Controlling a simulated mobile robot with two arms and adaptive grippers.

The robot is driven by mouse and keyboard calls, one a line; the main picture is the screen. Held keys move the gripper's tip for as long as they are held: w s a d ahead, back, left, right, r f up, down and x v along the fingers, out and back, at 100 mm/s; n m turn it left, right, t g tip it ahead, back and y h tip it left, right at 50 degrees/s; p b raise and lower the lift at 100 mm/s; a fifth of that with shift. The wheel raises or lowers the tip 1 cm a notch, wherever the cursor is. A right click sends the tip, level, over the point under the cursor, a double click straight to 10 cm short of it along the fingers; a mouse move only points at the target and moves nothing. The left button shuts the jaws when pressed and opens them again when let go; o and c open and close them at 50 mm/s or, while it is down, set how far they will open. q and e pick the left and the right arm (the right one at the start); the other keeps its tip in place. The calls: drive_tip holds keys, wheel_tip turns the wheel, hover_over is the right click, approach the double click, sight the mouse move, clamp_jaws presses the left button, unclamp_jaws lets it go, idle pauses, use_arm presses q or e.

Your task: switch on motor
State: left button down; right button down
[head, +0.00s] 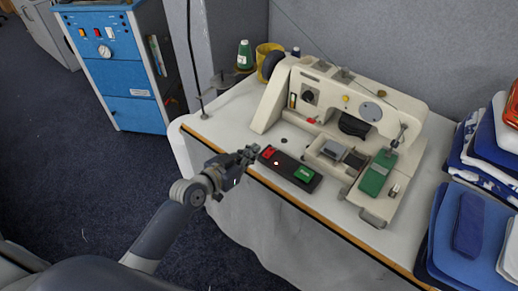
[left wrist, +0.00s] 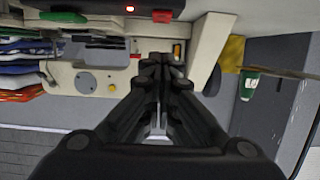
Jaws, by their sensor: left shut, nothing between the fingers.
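A black switch box (head: 285,168) lies at the table's front edge, before the cream sewing machine (head: 335,100). It has a red button (head: 268,152) at its left end and a green button (head: 304,174) at its right end. A small light (head: 276,163) between them glows red. My left gripper (head: 250,152) is shut and empty, its tips close to the red end of the box; I cannot tell whether they touch it. The left wrist view shows the shut fingers (left wrist: 160,62), the red button (left wrist: 162,16), the green button (left wrist: 63,17) and the lit light (left wrist: 130,9). My right gripper is out of view.
Folded blue cloths (head: 465,225) lie at the table's right. A blue cabinet (head: 120,70) stands on the floor at left. The white tabletop (head: 225,118) left of the machine is clear.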

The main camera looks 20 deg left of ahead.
use_arm(q)
drive_tip(key=v, duration=0.5)
drive_tip(key=shift+s+f+b, duration=0.15)
drive_tip(key=shift+f+b, duration=0.2)
drive_tip(key=shift+b, duration=0.05)
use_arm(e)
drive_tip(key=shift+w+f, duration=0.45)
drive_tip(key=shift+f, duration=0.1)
use_arm(q)
drive_tip(key=shift+a, duration=0.1)
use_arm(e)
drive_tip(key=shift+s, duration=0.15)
